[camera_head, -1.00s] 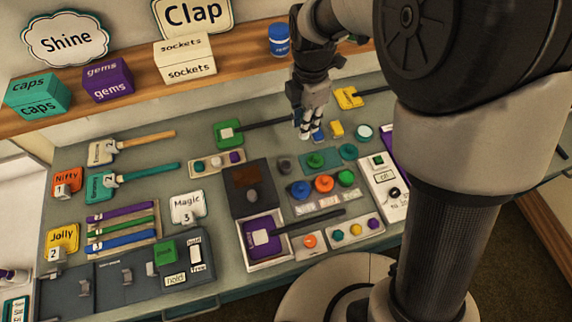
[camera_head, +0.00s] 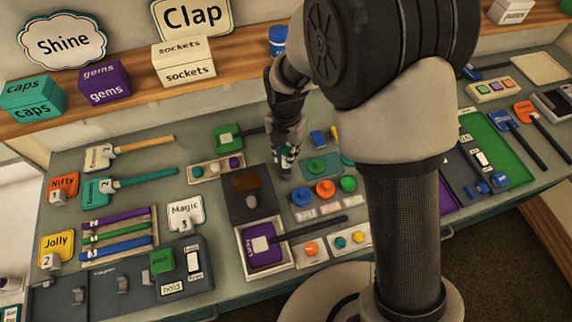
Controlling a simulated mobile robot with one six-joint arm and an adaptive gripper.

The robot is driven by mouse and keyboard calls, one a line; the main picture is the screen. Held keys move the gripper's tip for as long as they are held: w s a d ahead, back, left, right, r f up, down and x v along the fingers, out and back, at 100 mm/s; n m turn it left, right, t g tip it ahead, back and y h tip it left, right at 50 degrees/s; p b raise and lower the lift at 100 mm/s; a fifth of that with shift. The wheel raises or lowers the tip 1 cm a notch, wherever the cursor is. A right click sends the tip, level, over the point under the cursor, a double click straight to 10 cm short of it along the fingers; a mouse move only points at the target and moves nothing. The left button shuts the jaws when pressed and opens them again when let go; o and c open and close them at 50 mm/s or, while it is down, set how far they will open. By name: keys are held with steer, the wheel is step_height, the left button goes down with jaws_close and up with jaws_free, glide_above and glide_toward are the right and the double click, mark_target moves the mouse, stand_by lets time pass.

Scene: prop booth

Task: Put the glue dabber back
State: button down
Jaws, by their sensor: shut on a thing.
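My gripper (camera_head: 286,163) is low over the bench, just right of a dark grey box, with its jaws shut on a small grey piece (camera_head: 285,174). The piece is mostly hidden by the fingers, so I cannot tell its full shape or whether it touches the bench. The dark box (camera_head: 237,211) has a brown patch and a round grey knob (camera_head: 252,201) on top. I cannot tell for sure which piece is the glue dabber.
Blue, orange and green knobs (camera_head: 325,189) stand right of my gripper. A white tray with a purple paddle (camera_head: 263,246) lies in front. A green paddle (camera_head: 228,137) lies behind left. Three coloured sticks (camera_head: 120,233) lie at left. My arm hides the bench's middle right.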

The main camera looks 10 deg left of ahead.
steer(key=shift+f+b, duration=0.55)
steer(key=shift+f, duration=2.25)
steer(key=shift+f, duration=0.15)
steer(key=c, duration=1.5)
jaws_free()
